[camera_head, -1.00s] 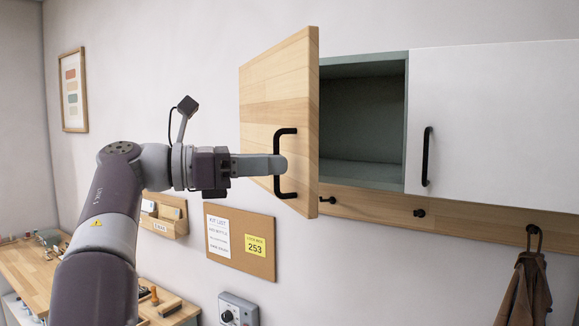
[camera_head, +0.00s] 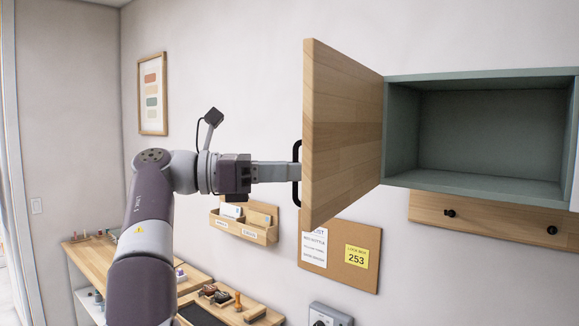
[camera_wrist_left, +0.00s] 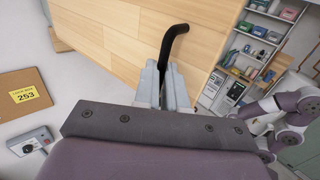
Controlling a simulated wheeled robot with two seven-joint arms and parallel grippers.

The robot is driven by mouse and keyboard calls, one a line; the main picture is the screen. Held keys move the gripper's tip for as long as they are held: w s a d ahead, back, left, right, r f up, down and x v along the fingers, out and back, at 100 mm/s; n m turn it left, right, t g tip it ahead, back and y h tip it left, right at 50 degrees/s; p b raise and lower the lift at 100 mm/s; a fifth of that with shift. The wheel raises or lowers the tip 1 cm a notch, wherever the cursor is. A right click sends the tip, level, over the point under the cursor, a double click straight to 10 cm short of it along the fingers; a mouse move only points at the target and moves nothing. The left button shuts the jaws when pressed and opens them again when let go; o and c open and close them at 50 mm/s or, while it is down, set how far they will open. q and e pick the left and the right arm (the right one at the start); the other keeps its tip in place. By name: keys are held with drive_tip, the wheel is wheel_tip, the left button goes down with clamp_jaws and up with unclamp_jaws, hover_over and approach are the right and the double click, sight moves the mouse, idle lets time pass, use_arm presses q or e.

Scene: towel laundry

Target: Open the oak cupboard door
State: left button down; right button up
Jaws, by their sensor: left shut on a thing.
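The oak cupboard door (camera_head: 340,135) stands wide open in the head view, swung out from the green-grey cupboard (camera_head: 480,185), whose inside looks empty. My left gripper (camera_head: 292,173) reaches in from the left and is shut on the handle. In the left wrist view the black handle (camera_wrist_left: 172,45) rises from between the two grey fingers (camera_wrist_left: 162,85), with the oak face behind it. My right gripper is not in view.
Below the cupboard are a wooden rail with black knobs (camera_head: 450,213), a cork board (camera_head: 352,278) and a small wall organiser (camera_head: 250,222). A wooden bench (camera_head: 95,255) with small items stands lower left.

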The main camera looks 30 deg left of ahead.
use_arm(q)
drive_tip(key=shift+w+a+r, duration=0.1)
drive_tip(key=shift+a+r, duration=0.1)
drive_tip(key=shift+a, duration=0.35)
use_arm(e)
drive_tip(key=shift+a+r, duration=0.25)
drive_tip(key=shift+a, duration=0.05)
